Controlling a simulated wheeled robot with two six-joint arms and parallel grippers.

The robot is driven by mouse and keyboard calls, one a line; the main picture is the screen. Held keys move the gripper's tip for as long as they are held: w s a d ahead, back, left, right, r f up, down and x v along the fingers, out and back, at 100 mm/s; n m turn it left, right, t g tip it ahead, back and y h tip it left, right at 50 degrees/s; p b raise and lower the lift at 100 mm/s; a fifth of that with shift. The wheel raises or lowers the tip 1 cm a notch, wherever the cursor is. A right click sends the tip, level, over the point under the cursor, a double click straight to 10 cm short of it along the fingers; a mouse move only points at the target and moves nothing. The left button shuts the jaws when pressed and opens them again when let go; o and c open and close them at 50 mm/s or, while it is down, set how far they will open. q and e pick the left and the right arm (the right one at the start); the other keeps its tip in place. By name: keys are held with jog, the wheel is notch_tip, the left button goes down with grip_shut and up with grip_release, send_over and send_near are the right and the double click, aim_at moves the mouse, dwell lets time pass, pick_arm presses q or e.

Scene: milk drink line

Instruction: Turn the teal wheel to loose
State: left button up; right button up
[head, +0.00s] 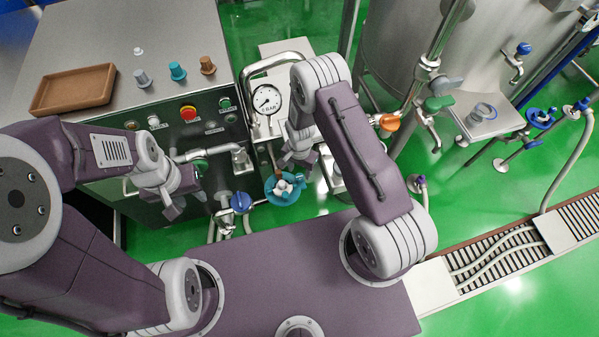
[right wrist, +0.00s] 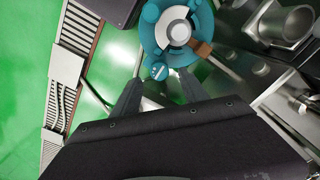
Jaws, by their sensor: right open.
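The teal wheel (head: 272,191) is a round handwheel with a pale hub, low in front of the steel cabinet in the head view. In the right wrist view the teal wheel (right wrist: 150,34) fills the top middle, with a small round teal knob (right wrist: 158,71) on its near edge.
A blue valve handle (head: 241,202) is left of the wheel. A pressure gauge (head: 267,100) and bent pipes stand behind it. The cabinet (head: 105,35) carries a brown tray (head: 73,89) and several knobs. A steel tank (head: 400,50) stands at the right. Green floor lies open between.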

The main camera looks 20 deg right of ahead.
aim_at(300, 176)
jog(key=shift+s+f, duration=0.1)
jog(key=shift+f, duration=1.55)
grip_shut()
